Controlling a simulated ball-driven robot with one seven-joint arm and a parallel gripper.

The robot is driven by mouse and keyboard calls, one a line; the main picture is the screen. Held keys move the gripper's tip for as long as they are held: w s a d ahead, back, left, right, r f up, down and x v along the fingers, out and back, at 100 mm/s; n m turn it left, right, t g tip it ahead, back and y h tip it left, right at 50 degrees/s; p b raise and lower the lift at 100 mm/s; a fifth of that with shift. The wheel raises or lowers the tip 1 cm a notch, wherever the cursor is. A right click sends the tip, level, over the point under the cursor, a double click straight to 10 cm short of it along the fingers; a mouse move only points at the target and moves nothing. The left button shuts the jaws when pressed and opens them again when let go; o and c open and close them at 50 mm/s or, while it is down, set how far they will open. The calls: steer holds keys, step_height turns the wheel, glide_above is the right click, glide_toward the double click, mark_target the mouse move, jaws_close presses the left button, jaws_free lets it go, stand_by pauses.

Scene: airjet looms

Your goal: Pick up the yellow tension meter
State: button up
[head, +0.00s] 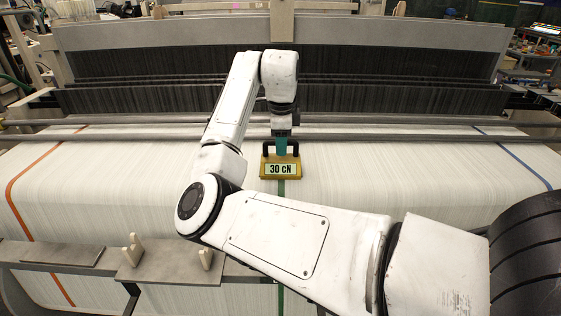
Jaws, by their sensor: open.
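The yellow tension meter (266,175) sits on the white cloth, right of my forearm in the head view. It has a pale display reading "30 cN" and black handle-like parts on top. My gripper (281,148) points down at the top of the meter, with a teal part between the black handle pieces. The jaws are open. The fingertips overlap the meter's upper part in the picture, and I cannot tell whether they touch it.
The loom's white cloth (390,178) spreads wide on both sides, with orange, green and blue stripes. Grey horizontal bars (400,137) cross behind the meter. A metal bracket with beige pegs (135,249) stands at the front left. Dark harness panels rise behind.

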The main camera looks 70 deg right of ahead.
steer(key=shift+f, duration=0.45)
jaws_close()
stand_by(1.1)
